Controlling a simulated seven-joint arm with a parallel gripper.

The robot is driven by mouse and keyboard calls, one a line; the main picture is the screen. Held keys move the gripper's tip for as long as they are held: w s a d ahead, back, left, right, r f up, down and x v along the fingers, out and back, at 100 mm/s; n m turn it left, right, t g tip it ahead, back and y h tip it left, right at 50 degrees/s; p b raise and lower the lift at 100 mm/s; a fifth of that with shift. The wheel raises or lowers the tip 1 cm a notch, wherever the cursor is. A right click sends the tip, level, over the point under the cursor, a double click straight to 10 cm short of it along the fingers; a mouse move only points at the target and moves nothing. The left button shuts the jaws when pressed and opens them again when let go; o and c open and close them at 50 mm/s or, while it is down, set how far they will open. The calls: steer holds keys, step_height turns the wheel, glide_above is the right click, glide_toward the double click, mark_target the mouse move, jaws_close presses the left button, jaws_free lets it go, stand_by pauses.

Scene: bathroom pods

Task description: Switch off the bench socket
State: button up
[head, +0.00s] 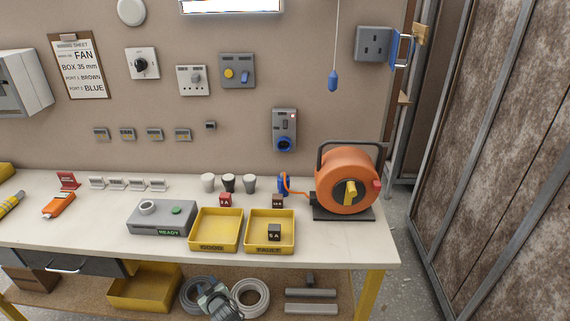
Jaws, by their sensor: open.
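A grey wall socket unit (284,130) is fixed above the bench, left of the orange reel. It has a lit red lamp at the top, a dark switch in the middle and a round blue outlet below. I take this as the bench socket; the switch's tilt is too small to tell. My gripper (212,293) appears low in the picture, in front of the cable coils, open and far from the socket. Its fingers are hard to make out.
An orange cable reel (347,180) stands on the bench right of the socket, with a blue plug (284,184) at its left. Cups (228,183) and yellow trays (216,246) stand along the bench. A blue pull-cord handle (333,81) hangs above right.

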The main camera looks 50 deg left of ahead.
steer(key=s+a+r+n+g+y, duration=0.1)
steer(key=s+a+r+g+y, duration=0.15)
steer(key=s+r, duration=0.55)
steer(key=s+a+r+n+g+y, duration=0.15)
steer(key=s+a+r, duration=0.25)
steer(key=s, duration=0.8)
steer(key=s+a+r+n+g+y, duration=0.1)
steer(key=s+a+r+g, duration=0.3)
steer(key=s, duration=0.6)
steer(key=s+r+m+y, duration=0.2)
steer(key=s+r+m, duration=0.2)
steer(key=r, duration=0.9)
steer(key=w+r+m+t+y, duration=0.1)
steer(key=w+r+m+t, duration=0.2)
steer(key=w+r+m, duration=0.15)
steer(key=n+t+h, duration=0.8)
steer(key=n+t, duration=0.7)
steer(key=n, duration=1.6)
glide_toward(285, 126)
steer(key=x, duration=0.9)
steer(key=shift+d, duration=0.1)
steer(key=shift+s, duration=0.1)
jaws_close()
